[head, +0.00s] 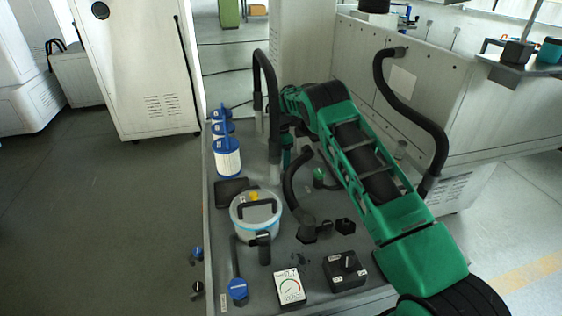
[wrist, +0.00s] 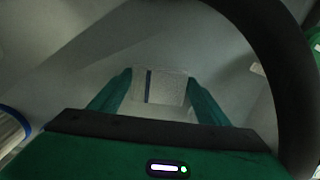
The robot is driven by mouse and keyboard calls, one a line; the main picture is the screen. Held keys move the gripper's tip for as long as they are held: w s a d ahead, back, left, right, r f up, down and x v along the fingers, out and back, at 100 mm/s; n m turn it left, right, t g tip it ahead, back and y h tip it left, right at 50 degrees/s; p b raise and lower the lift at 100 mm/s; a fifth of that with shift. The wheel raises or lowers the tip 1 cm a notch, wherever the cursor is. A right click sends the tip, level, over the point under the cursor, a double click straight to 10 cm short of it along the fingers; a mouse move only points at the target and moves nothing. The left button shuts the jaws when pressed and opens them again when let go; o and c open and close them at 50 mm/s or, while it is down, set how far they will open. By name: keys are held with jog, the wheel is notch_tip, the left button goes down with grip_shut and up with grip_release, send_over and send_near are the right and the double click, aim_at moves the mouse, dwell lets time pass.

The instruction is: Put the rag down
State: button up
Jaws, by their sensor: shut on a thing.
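My gripper (wrist: 158,97) is shut on the rag (wrist: 172,86), a pale grey cloth piece with one dark blue stripe, seen between the two green fingers in the wrist view. In the head view my green arm reaches from the lower right over the grey bench top (head: 277,273). Its end is beside the upright black hoses. The gripper's fingertips and the rag are largely hidden there, so the gap between rag and bench cannot be told.
Blue-capped white filters (head: 228,160) line the bench's left edge. Black hoses (head: 264,75) arch around my arm. A pale machine (head: 350,55) stands behind.

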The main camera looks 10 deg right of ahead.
jog(key=shift+f, duration=0.15)
jog(key=o, duration=1.4)
